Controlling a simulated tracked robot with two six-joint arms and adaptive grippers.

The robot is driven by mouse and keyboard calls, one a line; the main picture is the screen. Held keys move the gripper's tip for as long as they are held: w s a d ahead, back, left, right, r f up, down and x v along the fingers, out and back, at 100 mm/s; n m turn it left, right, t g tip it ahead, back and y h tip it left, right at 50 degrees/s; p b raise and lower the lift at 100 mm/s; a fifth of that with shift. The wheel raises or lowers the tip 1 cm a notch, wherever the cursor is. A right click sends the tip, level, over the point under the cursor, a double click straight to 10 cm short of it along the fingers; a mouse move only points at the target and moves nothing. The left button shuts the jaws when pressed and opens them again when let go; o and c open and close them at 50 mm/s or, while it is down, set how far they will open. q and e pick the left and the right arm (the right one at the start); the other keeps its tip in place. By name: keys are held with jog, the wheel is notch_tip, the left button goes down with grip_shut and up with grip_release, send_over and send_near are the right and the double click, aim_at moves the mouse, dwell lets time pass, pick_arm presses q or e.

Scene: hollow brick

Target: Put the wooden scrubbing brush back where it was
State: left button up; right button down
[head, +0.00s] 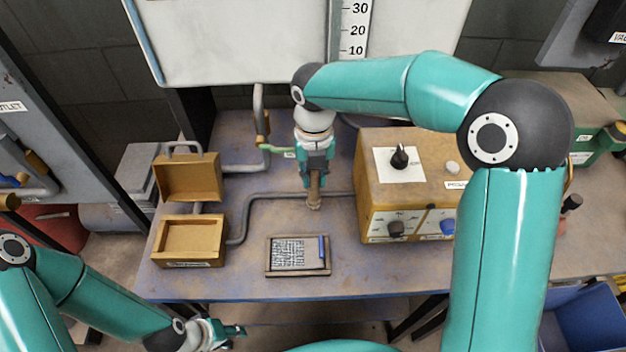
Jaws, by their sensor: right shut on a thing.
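My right gripper (312,180) points down over the middle of the bench. It is shut on a narrow brown wooden thing, which looks like the scrubbing brush (314,198). The brush hangs upright below the fingers, left of the yellow control box; its upper part is hidden by the gripper. I cannot tell whether its lower end touches the bench top. My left gripper (236,334) is low at the front edge of the bench, away from the brush. Its fingers are too small and side-on to tell whether they are open.
The bench (210,285) holds an open yellow-brown case (190,262) at the left, a framed writing tablet (297,271) at front centre and the yellow control box (374,215) at the right. A grey pipe (244,218) runs behind the tablet. Bench between case and tablet is clear.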

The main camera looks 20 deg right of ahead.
jog(key=shift+f, duration=0.95)
jog(key=shift+f, duration=0.15)
jog(key=c, duration=1)
grip_release()
notch_tip(320, 180, up, 12)
jog(key=shift+r+p, duration=0.2)
jog(key=shift+p, duration=0.15)
